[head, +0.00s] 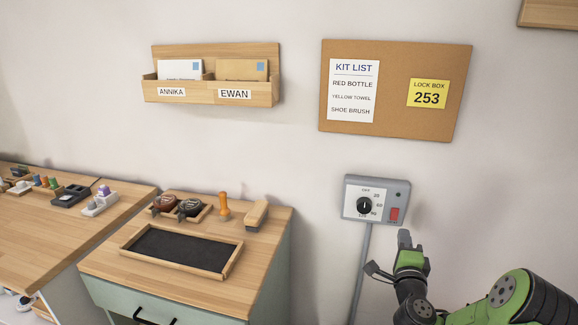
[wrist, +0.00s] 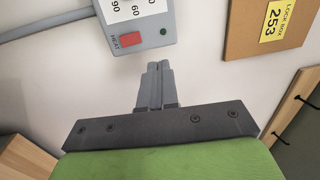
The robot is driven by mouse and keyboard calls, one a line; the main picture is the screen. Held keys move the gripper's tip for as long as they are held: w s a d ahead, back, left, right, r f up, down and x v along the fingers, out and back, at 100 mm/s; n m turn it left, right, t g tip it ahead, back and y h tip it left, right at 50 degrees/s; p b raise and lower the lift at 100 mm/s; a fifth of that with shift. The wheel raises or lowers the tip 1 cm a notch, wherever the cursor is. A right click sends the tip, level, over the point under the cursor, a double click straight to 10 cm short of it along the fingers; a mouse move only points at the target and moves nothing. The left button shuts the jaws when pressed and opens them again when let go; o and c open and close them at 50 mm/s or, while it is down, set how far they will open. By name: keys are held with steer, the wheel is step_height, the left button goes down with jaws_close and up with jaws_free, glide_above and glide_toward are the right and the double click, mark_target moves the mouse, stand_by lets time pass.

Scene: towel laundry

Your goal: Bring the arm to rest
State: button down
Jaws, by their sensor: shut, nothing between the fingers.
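My gripper (head: 404,238) is at the end of my green and black arm, low on the right in the head view. It is just below the grey wall control box (head: 376,200), which has a round dial (head: 364,205) and a red switch (head: 394,214). In the wrist view my gripper (wrist: 158,66) has its two grey fingers together with nothing between them. The control box's lower part (wrist: 150,22) shows just beyond the fingertips, with its red switch (wrist: 130,40) to their left. I cannot tell whether the fingers touch the wall or box.
A cork board (head: 392,120) hangs above the box. A wooden letter rack (head: 210,92) hangs to the left. Below it stands a cabinet (head: 190,285) with a dark-lined tray (head: 128,243) and several small items. A conduit (head: 361,270) runs down from the box.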

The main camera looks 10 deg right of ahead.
steer(key=a+r+n+y+p, duration=0.1)
steer(key=a+r+n+y, duration=0.2)
steer(key=a+n+y, duration=0.4)
steer(key=w+a+r+n+g+y+p, duration=0.1)
steer(key=a+r+n+y, duration=0.2)
steer(key=a, duration=0.6)
steer(key=a+r+n+y+p, duration=0.1)
steer(key=a+r+n+y, duration=0.25)
steer(key=a+n, duration=0.4)
steer(key=s+a+n+g+p, duration=0.2)
steer(key=s+a+n+g, duration=0.45)
steer(key=a, duration=0.25)
steer(key=s+d+r+g+h+p, duration=0.1)
steer(key=s+d+h, duration=0.1)
steer(key=s, duration=0.6)
steer(key=s+d+r+g+h+p, duration=0.1)
steer(key=s+d+g, duration=0.1)
steer(key=s, duration=0.6)
steer(key=s+d+r+m+g+h+p, duration=0.1)
steer(key=s+d+h, duration=0.1)
steer(key=s, duration=0.7)
steer(key=shift+d+g+h+p, duration=0.35)
steer(key=shift+d, duration=0.45)
